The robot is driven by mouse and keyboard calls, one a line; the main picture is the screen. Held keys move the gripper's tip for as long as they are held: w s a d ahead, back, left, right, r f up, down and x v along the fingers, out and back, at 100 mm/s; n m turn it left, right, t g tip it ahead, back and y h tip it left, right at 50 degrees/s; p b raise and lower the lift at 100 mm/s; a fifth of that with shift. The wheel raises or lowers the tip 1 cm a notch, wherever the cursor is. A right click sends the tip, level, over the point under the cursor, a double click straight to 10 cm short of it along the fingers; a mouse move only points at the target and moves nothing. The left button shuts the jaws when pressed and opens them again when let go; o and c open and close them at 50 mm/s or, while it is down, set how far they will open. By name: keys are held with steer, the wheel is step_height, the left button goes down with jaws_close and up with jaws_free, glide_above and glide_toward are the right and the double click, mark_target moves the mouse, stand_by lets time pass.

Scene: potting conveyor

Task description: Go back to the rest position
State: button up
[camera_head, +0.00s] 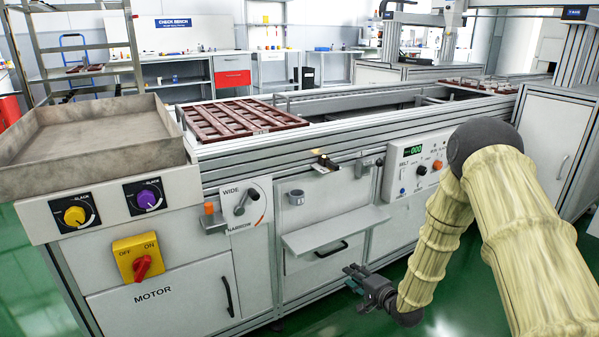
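My gripper (352,276) is at the end of my arm, low in front of the conveyor (330,135). It points left and sits below the small white shelf (335,229), near the cabinet front. Nothing shows in it, but it is small and dark, so I cannot tell whether its fingers are apart. My arm, in a pale yellow sleeve, comes in from the right and bends down to it.
A metal tray (60,184) is at the left, above yellow and purple knobs. A brown slatted tray (236,119) lies on the conveyor. Green floor is free at the front.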

steer(key=s+f+n+g+h+p, duration=0.1)
steer(key=s+f+n+g, duration=0.1)
steer(key=s+f, duration=0.45)
steer(key=s+a+f+n+g+h, duration=0.15)
steer(key=s+f, duration=0.25)
steer(key=s, duration=0.6)
steer(key=s+f+n+g+h+p, duration=0.1)
steer(key=s+f+n+g+h, duration=0.15)
steer(key=s+f, duration=0.4)
steer(key=s+d+r+n+g+h, duration=0.15)
steer(key=s+n+g, duration=0.55)
steer(key=s, duration=2.3)
step_height(320, 180, up, 38)
steer(key=w+m+p, duration=0.1)
steer(key=p, duration=3.7)
steer(key=shift+f+p, duration=0.2)
steer(key=shift+p, duration=0.15)
